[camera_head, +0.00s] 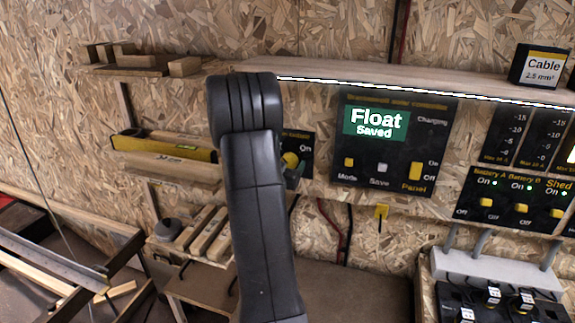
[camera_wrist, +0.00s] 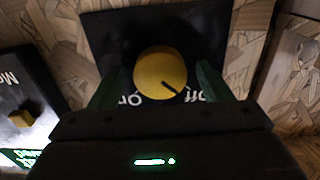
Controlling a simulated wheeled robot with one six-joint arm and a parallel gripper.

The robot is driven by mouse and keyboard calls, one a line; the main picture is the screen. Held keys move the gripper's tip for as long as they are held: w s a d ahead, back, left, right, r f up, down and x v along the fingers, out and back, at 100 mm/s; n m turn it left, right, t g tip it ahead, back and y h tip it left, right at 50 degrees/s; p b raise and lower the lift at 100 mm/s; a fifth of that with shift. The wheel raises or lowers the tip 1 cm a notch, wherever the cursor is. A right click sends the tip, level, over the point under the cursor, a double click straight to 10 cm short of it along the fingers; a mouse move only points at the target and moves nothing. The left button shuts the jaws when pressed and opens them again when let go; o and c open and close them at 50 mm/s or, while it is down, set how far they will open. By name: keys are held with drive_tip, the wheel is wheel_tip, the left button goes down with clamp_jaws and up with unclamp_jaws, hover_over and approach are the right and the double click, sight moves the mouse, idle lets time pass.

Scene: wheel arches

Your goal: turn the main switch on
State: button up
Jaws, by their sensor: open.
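The main switch is a round yellow knob (camera_wrist: 158,68) on a black plate (camera_wrist: 100,30). In the wrist view, which is upside down, its black pointer line points down-right towards the "Off" label, with "On" at the lower left. In the head view the knob (camera_head: 290,159) shows partly behind my arm, with "On" at its upper right. My gripper (camera_wrist: 163,72) is open, with one green finger on each side of the knob. I cannot tell whether either finger touches it. In the head view my gripper (camera_head: 294,174) is mostly hidden behind my arm.
Right of the switch is a display panel (camera_head: 440,110) reading "Float Saved". Further right are battery and shed switches (camera_head: 520,206). A shelf edge (camera_head: 450,86) runs above. A yellow spirit level (camera_head: 165,145) and wooden tools (camera_head: 203,232) are at the left.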

drive_tip(key=c, duration=1)
drive_tip(key=shift+f+b, duration=0.1)
drive_tip(key=shift+b, duration=0.35)
drive_tip(key=m+b, duration=0.2)
drive_tip(key=b, duration=0.2)
drive_tip(key=shift+f+m, duration=0.2)
drive_tip(key=shift+m, duration=0.2)
drive_tip(key=m+b, duration=0.5)
drive_tip(key=b, duration=0.1)
drive_tip(key=m+b, duration=0.5)
drive_tip(key=shift+r+m, duration=0.1)
drive_tip(key=shift+m, duration=0.3)
drive_tip(key=m+b, duration=0.2)
drive_tip(key=m, duration=0.2)
drive_tip(key=shift+r+b, duration=0.15)
drive_tip(key=shift+b, duration=0.15)
drive_tip(key=shift+m, duration=0.3)
